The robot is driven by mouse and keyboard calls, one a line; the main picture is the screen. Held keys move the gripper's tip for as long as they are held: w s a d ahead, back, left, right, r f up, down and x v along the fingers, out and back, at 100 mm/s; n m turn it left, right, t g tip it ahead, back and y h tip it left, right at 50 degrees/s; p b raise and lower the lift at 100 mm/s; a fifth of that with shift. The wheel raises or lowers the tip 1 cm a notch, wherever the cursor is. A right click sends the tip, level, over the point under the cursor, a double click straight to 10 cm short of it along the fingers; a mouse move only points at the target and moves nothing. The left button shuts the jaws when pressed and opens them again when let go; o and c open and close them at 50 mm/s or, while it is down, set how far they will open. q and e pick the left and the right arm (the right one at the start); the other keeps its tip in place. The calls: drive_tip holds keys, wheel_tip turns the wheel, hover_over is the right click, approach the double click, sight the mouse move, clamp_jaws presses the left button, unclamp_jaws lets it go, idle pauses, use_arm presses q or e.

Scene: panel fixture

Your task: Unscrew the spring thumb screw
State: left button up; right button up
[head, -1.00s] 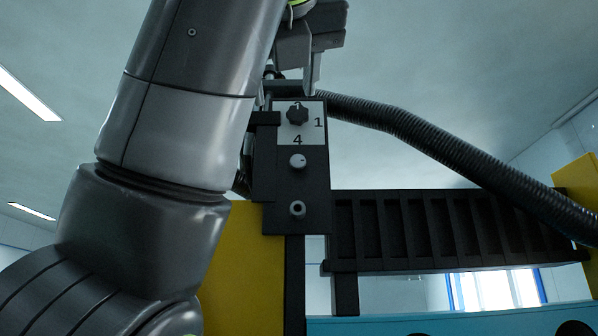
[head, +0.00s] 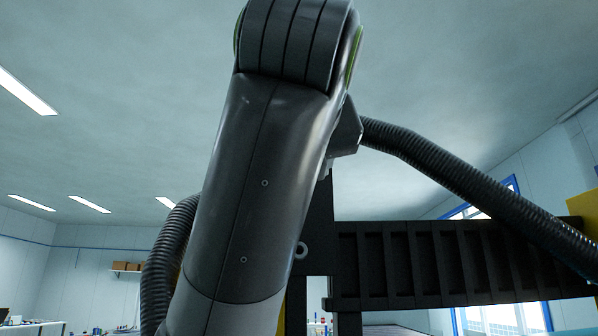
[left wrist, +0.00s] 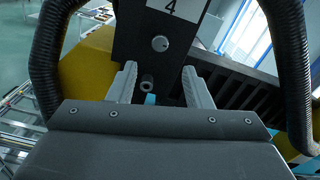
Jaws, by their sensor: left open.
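The black panel (head: 318,225) is mostly hidden behind my left arm in the head view. A small round metal fitting with a dark centre, seemingly the spring thumb screw (head: 301,250), shows at the arm's right edge. In the left wrist view it is a short cylinder (left wrist: 147,84) low on the panel. It appears between the fingers of my left gripper (left wrist: 159,68), nearer the left one. The fingers are spread, and I see no contact with it. A pale round knob (left wrist: 160,44) sits above it, just beyond the fingertips. My right gripper is not in view.
A white label with a 4 (left wrist: 178,9) is above the knob. A black ribbed rail (head: 430,262) runs right from the panel. Yellow blocks (left wrist: 85,65) flank the fixture. Dark corrugated hoses (head: 460,180) cross the view. The left arm blocks much of the head view.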

use_arm(q)
drive_tip(key=w+p, duration=0.4)
drive_tip(key=w, duration=0.5)
drive_tip(key=shift+c, duration=0.4)
drive_tip(key=c, duration=0.9)
